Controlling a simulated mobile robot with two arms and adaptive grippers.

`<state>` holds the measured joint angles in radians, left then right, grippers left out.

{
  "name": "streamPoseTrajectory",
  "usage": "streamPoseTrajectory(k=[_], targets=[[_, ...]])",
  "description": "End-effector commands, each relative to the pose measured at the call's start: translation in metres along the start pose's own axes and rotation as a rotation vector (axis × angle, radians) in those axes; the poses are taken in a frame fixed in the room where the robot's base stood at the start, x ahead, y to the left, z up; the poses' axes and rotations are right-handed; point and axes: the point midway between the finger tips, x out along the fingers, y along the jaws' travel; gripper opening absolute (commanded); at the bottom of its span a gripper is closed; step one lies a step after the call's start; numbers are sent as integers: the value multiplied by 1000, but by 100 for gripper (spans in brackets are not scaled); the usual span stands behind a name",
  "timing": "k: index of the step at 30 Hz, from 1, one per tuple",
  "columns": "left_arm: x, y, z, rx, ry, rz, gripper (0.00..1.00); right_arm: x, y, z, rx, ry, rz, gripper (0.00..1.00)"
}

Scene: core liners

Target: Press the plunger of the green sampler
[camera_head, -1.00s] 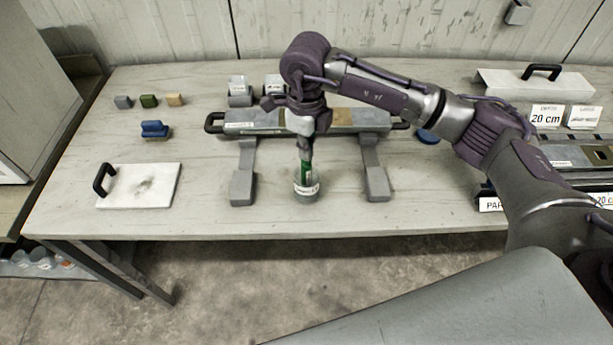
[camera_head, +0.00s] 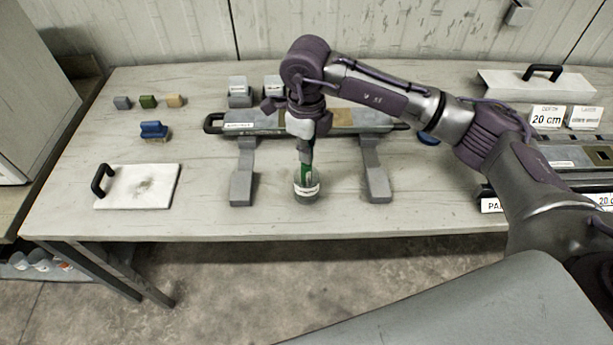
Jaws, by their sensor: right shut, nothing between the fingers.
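The green sampler (camera_head: 306,172) stands upright in a small grey cup (camera_head: 306,192) with a white label, near the front middle of the table. My right gripper (camera_head: 305,150) points down directly over the sampler, its shut fingers at the sampler's top. The plunger is hidden behind the fingers, and I cannot tell whether they touch it. My left gripper is not in view.
A long core liner (camera_head: 270,121) lies on a grey stand behind the sampler, its legs on both sides. A white board with a black handle (camera_head: 160,188) and a blue brush (camera_head: 154,131) lie at left. Labelled trays (camera_head: 570,155) are at right. The table front is clear.

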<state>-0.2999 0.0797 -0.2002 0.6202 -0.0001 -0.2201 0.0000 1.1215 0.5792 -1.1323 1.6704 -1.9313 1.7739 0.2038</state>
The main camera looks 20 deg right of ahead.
Motion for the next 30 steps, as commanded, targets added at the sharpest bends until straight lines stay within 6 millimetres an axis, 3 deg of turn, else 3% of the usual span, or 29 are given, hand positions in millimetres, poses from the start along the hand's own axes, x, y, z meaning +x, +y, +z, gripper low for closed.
streamPoseTrajectory(k=[30], targets=[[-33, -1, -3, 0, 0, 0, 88, -70, 0, 0, 0, 2, 0, 0]])
